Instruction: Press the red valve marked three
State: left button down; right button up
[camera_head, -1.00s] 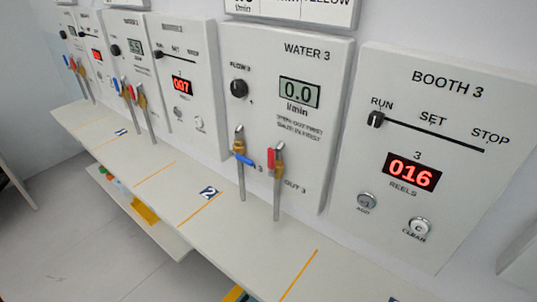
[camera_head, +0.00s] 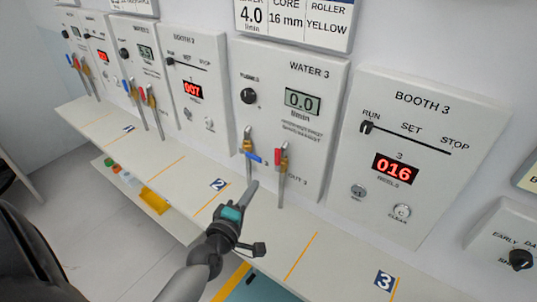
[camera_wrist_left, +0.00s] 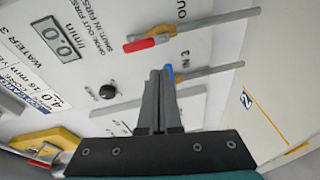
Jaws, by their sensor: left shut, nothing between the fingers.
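The red valve (camera_head: 283,160) is the right-hand tap under the WATER 3 panel (camera_head: 311,75). It also shows in the left wrist view as a red handle (camera_wrist_left: 140,44) on a brass body. The blue valve (camera_head: 252,155) is just to its left. The display (camera_head: 303,101) reads 0.0 l/min. My left gripper (camera_head: 254,184) is shut and empty, its fingers pointing up towards the panel, below the blue valve. In the left wrist view the fingertips (camera_wrist_left: 160,73) appear close beside the blue handle (camera_wrist_left: 169,73); I cannot tell if they touch. My right gripper is not in view.
The BOOTH 3 panel (camera_head: 420,160) with slider and buttons is to the right. The BOOTH 2 panel (camera_head: 188,80) and other taps are to the left. A white shelf (camera_head: 265,235) with orange lines runs below and is clear. A dial (camera_head: 520,260) is at far right.

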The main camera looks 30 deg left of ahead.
aim_at(277, 161)
pick_arm(q)
jog(key=a+r+n+y, duration=0.2)
jog(key=r, duration=0.1)
jog(key=shift+a+r+n+t, duration=0.1)
jog(key=shift+a+n+t, duration=0.2)
jog(key=shift+a+n, duration=0.1)
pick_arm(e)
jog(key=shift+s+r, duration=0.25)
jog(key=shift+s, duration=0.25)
pick_arm(q)
jog(key=x, duration=1)
jog(key=d+p, duration=0.1)
jog(key=d, duration=0.3)
jog(key=shift+s+d, duration=0.1)
jog(key=shift+s, duration=0.05)
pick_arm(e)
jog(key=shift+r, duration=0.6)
